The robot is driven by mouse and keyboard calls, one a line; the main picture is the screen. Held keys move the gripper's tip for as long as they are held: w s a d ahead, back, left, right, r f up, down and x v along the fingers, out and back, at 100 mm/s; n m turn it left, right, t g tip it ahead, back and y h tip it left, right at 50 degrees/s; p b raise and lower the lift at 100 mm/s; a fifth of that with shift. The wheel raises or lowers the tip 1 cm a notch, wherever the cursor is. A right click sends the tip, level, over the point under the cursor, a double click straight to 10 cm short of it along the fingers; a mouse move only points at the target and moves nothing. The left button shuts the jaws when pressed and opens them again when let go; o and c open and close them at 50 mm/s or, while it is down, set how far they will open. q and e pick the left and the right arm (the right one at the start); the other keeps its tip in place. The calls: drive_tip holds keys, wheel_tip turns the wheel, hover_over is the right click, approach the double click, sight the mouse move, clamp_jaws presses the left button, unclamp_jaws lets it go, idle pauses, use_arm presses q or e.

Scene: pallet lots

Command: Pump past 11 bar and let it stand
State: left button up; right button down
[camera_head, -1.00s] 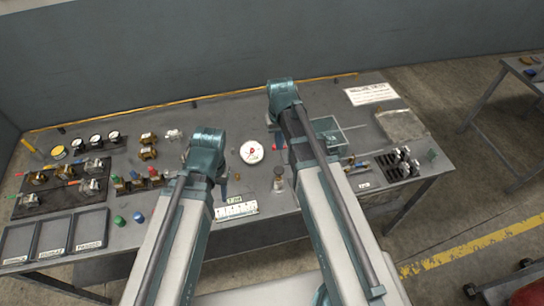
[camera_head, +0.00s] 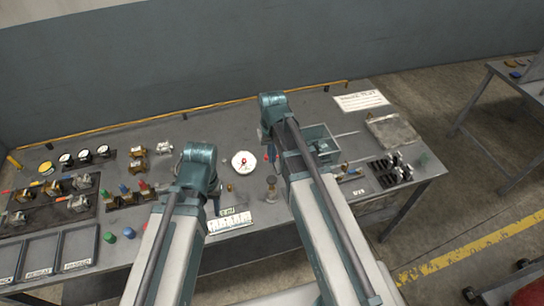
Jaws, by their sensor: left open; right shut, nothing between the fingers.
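A round white gauge (camera_head: 244,161) with a red mark at its middle lies on the bench between my two grippers; its reading is too small to tell. A teal open-topped box (camera_head: 322,137), perhaps the pump's tank, stands right of it, partly hidden by my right arm. A thin rod (camera_head: 346,134) sticks out to its right. My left gripper (camera_head: 215,209) is open and empty, pointing down left of the gauge, above a white card. My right gripper (camera_head: 270,154) is shut and empty, between gauge and box, mostly hidden by its arm. Something small and red (camera_head: 265,156) shows beside it.
The white card strip (camera_head: 230,222) lies near the bench's front edge, beside a small upright fitting (camera_head: 271,187). Dark slotted blocks (camera_head: 388,169) and a grey pad (camera_head: 393,130) lie right.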

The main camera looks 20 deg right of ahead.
sight(272, 180)
wheel_tip(272, 180, down, 11)
drive_tip(key=b, duration=0.9)
drive_tip(key=shift+r, duration=0.2)
wheel_tip(272, 180, down, 4)
drive_tip(key=b, duration=0.4)
drive_tip(key=shift+r, duration=0.15)
drive_tip(key=shift+s+r, duration=0.15)
